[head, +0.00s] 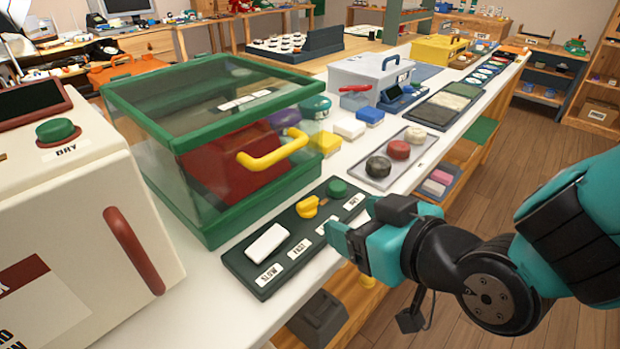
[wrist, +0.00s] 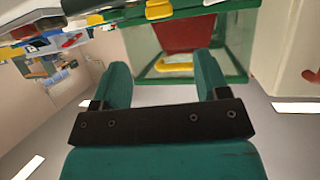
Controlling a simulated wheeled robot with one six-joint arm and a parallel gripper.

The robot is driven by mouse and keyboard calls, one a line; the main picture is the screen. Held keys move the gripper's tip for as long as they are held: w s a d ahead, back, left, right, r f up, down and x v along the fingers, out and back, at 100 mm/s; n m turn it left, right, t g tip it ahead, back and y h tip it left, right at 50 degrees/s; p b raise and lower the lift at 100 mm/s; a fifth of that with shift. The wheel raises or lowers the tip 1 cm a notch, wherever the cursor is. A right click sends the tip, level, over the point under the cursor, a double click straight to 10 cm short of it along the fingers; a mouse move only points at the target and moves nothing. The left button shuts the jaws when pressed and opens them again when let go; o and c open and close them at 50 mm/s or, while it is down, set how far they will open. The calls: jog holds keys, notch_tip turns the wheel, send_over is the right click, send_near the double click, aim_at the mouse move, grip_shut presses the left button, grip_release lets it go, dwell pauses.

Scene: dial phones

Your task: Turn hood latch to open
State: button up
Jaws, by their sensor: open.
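A clear hood (head: 215,130) with a green frame stands on the white bench at centre left in the head view, its lid down. A bent yellow handle (head: 272,149), which looks like the latch, is on its front; it also shows in the wrist view as a yellow bar (wrist: 174,66). My gripper (head: 345,236) is at the bench's front edge, below and to the right of the handle and apart from it. In the wrist view my gripper (wrist: 163,78) has its teal fingers spread, with nothing between them.
A dark panel (head: 262,262) with a white switch, a yellow knob (head: 307,207) and a green button lies in front of the hood, close to my gripper. A cream machine (head: 75,215) stands at left. A grey tray (head: 372,172) with round knobs lies beyond the panel.

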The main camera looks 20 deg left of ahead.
aim_at(309, 202)
jog(key=x, duration=1.1)
jog(key=shift+w+a+f+b, duration=0.15)
jog(key=shift+a+b, duration=0.15)
jog(key=shift+b, duration=0.05)
jog(key=c, duration=0.9)
jog(key=shift+w+d+f+b, duration=0.1)
jog(key=shift+f+b, duration=0.05)
jog(key=shift+b, duration=0.2)
jog(key=n+g+b, duration=0.1)
jog(key=g+y+b, duration=0.1)
jog(key=shift+f+n+b, duration=0.2)
jog(key=shift+n+b, duration=0.2)
jog(key=shift+r+n+g+b, duration=0.3)
jog(key=shift+r+n, duration=0.05)
jog(key=shift+n, duration=0.05)
jog(key=o, duration=0.9)
